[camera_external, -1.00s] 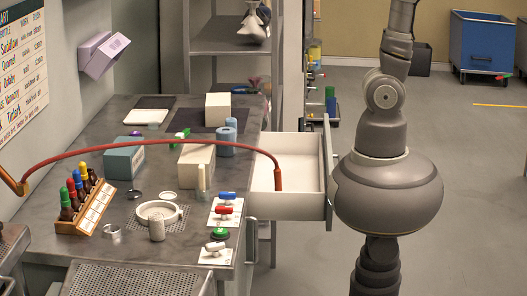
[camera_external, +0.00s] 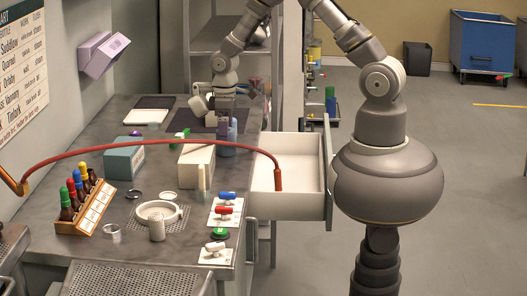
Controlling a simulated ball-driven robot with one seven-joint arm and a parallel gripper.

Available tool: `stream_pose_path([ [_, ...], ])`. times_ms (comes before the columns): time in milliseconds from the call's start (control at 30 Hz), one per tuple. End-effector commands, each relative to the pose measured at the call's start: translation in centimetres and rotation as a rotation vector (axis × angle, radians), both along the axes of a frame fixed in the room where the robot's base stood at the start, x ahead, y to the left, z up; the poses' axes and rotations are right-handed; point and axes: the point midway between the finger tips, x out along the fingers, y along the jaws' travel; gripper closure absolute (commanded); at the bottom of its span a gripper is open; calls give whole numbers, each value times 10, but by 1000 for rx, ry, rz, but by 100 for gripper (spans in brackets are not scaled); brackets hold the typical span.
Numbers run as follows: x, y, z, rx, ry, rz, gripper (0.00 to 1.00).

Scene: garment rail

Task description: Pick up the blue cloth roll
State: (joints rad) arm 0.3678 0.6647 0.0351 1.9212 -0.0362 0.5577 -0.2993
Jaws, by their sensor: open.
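The blue cloth roll (camera_external: 227,150) is on the grey workbench, right of the cream box, near the bench's right edge. My arm reaches over the bench from the right, and my gripper (camera_external: 223,132) points down at the roll from above. The gripper is open. It partly covers the roll's top, and I cannot tell whether the fingers touch it or stand around it.
A cream box (camera_external: 196,168) stands just left of the roll. A red curved hose (camera_external: 150,142) arches across in front. An open white drawer (camera_external: 298,165) juts out right of the bench. A teal box (camera_external: 124,160) and bottle rack (camera_external: 86,205) stand further left.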

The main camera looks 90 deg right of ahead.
Motion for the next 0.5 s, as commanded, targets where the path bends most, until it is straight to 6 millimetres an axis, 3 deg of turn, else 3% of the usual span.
stream_pose_path([
  [100,-2,4,-25,1,3,1,7],
  [200,-1,4,-37,1,2,0,7],
  [400,-1,4,-36,0,-1,0,7],
  [433,-1,4,-36,0,-1,0,10],
  [500,-1,4,-36,0,-1,0,26],
])
